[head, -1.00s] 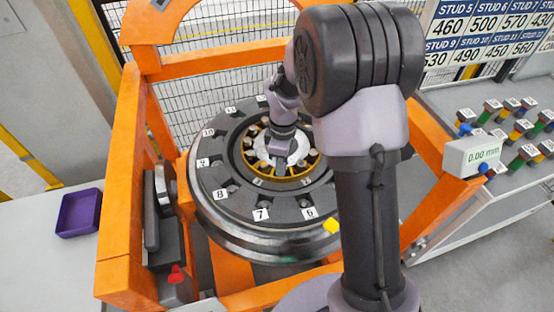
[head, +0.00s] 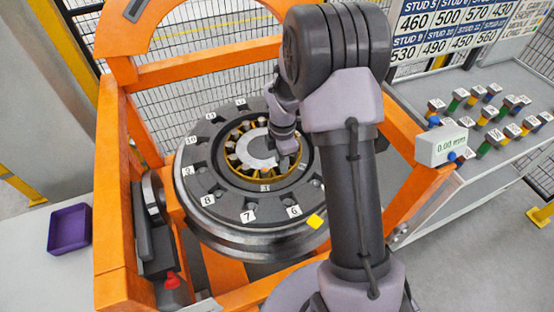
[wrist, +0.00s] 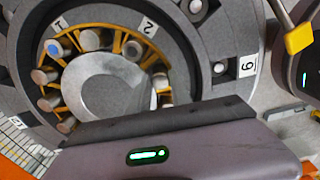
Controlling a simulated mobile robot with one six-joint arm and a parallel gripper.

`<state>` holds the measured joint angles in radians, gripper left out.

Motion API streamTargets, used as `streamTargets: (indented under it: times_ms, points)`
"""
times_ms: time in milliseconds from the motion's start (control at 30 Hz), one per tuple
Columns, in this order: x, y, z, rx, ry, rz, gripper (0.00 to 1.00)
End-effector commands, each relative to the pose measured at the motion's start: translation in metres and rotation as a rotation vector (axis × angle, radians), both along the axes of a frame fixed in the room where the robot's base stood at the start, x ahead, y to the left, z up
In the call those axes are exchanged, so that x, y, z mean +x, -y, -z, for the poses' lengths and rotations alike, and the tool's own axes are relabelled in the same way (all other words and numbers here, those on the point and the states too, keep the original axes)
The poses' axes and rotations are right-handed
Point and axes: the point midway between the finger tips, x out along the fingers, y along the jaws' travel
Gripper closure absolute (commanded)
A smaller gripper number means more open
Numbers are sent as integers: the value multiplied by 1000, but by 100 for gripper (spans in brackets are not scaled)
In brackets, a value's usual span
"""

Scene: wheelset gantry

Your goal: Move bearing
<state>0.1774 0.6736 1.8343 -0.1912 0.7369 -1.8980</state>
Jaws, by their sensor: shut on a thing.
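The bearing (head: 233,166) is a gold-yellow ring with several grey and brown rollers. It sits around the pale round hub centre (head: 255,147) of the dark wheel (head: 228,207). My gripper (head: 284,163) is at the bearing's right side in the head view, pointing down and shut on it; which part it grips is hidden. In the wrist view the bearing (wrist: 80,34) curves over the pale disc (wrist: 108,82), with number tags 1 and 2 on the ring. The purple gripper body (wrist: 190,145) covers the lower part there, and its fingertips cannot be made out.
An orange gantry frame (head: 112,190) surrounds the wheel. A yellow marker (head: 315,221) is at the wheel's front right rim. A purple tray (head: 69,228) lies at left. A bench with several coloured, numbered blocks (head: 495,113) and a 0.00 mm display (head: 441,145) stands at right.

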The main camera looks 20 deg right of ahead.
Motion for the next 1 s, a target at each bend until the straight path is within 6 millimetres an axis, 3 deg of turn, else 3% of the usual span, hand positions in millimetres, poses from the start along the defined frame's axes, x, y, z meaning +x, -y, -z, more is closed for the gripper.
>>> streamTargets:
  times_ms: [500,1000]
  points:
    - [8,23,-2,-1,3,-219,100]
    - [13,30,-1,-1,3,-300,100]
